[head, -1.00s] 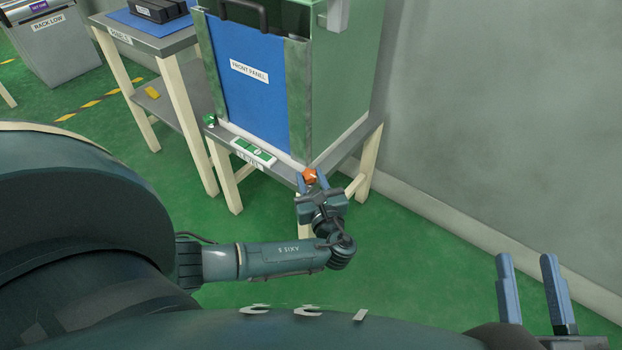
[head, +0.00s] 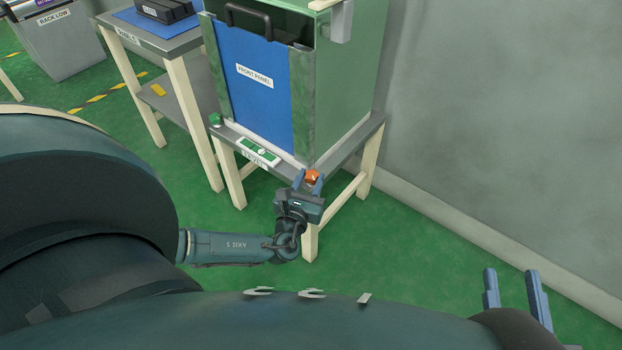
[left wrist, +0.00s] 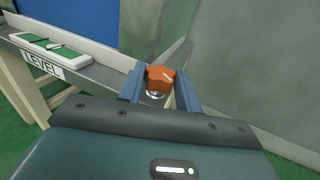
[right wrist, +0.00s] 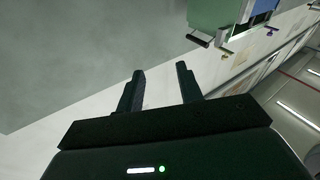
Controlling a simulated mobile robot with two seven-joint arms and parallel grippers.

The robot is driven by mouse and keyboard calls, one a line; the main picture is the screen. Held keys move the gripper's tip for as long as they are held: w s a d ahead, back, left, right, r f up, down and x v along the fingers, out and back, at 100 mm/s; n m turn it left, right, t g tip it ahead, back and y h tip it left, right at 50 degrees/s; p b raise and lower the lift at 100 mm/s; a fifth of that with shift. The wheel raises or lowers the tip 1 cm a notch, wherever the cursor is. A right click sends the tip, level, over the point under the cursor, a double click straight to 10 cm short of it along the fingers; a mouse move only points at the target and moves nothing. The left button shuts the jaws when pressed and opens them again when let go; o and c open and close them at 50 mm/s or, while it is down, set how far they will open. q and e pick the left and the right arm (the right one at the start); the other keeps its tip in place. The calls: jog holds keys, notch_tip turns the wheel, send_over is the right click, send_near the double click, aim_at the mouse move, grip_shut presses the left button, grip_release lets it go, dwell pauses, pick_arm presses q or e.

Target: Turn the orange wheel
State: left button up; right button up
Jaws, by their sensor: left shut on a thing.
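The orange wheel (head: 312,176) sits at the front right corner of the bench that carries the green cabinet. In the left wrist view the orange wheel (left wrist: 159,78) has a white mark on top and a silver stem under it. My left gripper (head: 309,182) is shut on the wheel, one finger at each side; it also shows in the left wrist view (left wrist: 160,88). My right gripper (head: 516,283) is open and empty at the lower right, away from the bench. Its two fingers are spread in the right wrist view (right wrist: 160,85).
The green cabinet (head: 345,90) with a blue front panel (head: 252,105) stands on the bench (head: 349,143). A green and white level (head: 260,151) lies left of the wheel. A small green knob (head: 215,119) is at the left corner. A grey wall (head: 480,110) stands at right.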

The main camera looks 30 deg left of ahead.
pick_arm(q)
jog(key=shift+a+m+h, duration=0.15)
jog(key=shift+m+h, duration=0.35)
jog(key=shift+h, duration=0.3)
pick_arm(e)
jog(key=shift+a+r, duration=0.15)
jog(key=shift+r, duration=0.45)
pick_arm(q)
jog(key=o, duration=1)
pick_arm(e)
jog(key=shift+f, duration=0.4)
jog(key=shift+f, duration=0.1)
